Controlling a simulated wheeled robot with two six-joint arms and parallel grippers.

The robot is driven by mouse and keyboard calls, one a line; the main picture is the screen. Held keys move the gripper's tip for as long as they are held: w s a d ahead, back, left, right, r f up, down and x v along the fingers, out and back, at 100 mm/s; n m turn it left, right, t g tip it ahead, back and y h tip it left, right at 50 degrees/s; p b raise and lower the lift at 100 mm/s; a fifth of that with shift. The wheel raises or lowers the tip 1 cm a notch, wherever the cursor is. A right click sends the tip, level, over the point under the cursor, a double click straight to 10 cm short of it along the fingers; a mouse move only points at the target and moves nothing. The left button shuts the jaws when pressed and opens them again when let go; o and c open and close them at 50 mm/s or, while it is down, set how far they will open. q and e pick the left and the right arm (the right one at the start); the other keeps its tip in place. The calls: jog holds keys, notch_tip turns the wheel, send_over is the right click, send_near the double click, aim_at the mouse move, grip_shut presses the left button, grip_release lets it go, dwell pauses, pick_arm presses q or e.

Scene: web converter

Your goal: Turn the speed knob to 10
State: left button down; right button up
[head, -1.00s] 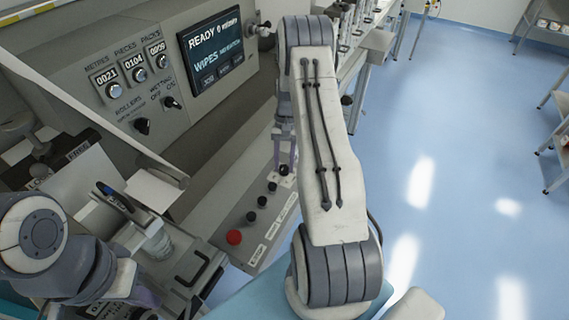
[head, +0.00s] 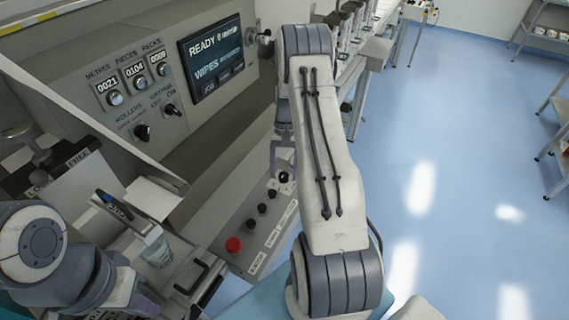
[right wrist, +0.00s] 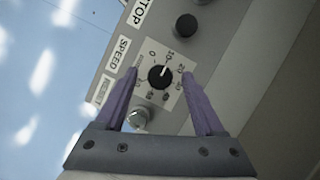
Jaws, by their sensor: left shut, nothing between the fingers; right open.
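The black speed knob (right wrist: 160,77) sits on a white dial plate (right wrist: 176,92) marked with numbers, beside a SPEED label (right wrist: 118,54). Its white pointer line points up and slightly right in the right wrist view, near the 10; the exact setting is hard to read. My right gripper (right wrist: 161,72) is open, one purple finger on each side of the knob, with visible gaps. In the head view the right gripper (head: 283,162) is over the far end of the button panel by the knob (head: 284,177). My left gripper (head: 148,302) is low at the left, shut, partly cut off.
The panel also carries a red button (head: 233,245) and several black buttons; one (right wrist: 186,26) lies just beyond the dial. A silver fitting (right wrist: 139,118) is close to the left finger. The machine face has a READY screen (head: 217,58). A cup (head: 152,245) stands at left.

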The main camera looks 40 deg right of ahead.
jog(key=shift+w+d+r, duration=0.2)
jog(key=shift+r, duration=0.2)
jog(key=b+v, duration=0.2)
jog(key=v, duration=0.7)
jog(key=shift+r, duration=0.25)
jog(key=s+a+r+n+t+h, duration=0.15)
jog(key=a+r+n, duration=0.25)
jog(key=a, duration=0.9)
jog(key=s+a+r+n+h, duration=0.1)
jog(key=s+a+r+n, duration=0.2)
jog(key=a, duration=0.9)
jog(key=s+a+n+t, duration=0.1)
jog(key=s+a+n, duration=0.3)
jog(key=s, duration=0.6)
jog(key=s+a+n, duration=0.5)
jog(key=s+a, duration=0.3)
jog(key=s, duration=0.2)
jog(key=shift+r+t, duration=0.35)
jog(key=shift+r, duration=0.1)
